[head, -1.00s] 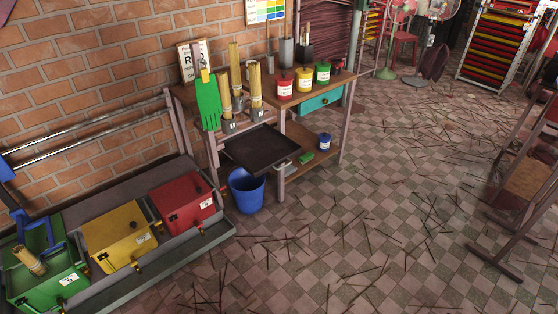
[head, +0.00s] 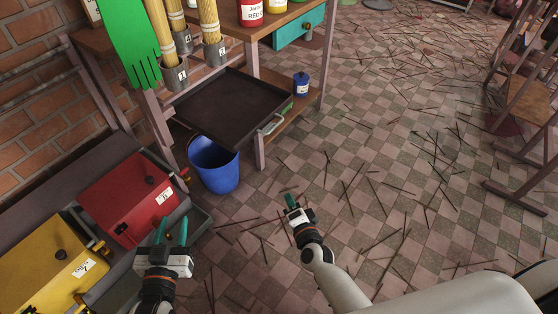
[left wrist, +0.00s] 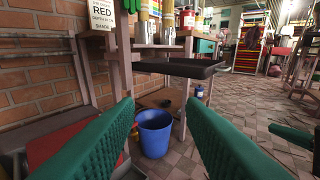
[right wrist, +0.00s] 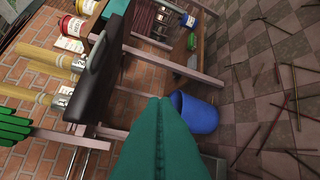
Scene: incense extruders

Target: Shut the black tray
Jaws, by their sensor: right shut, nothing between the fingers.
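The black tray (head: 225,108) is a shallow square tray that sticks out from the front of the wooden workbench, with a light metal handle (head: 274,124) at its right front. It also shows edge-on in the left wrist view (left wrist: 180,69) and at the left in the right wrist view (right wrist: 92,82). My left gripper (head: 174,232) is open and empty, in front of the red box and below the tray. My right gripper (head: 290,200) is shut and empty, over the floor to the right of and below the tray. Neither gripper touches the tray.
A blue bucket (head: 214,165) stands on the floor under the tray's front. A green glove (head: 131,40) hangs at the bench's left. Bundles of sticks (head: 210,24) stand in metal cups near the tray's back. Red (head: 125,200) and yellow (head: 50,265) boxes sit at left. Floor at right is open, littered with sticks.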

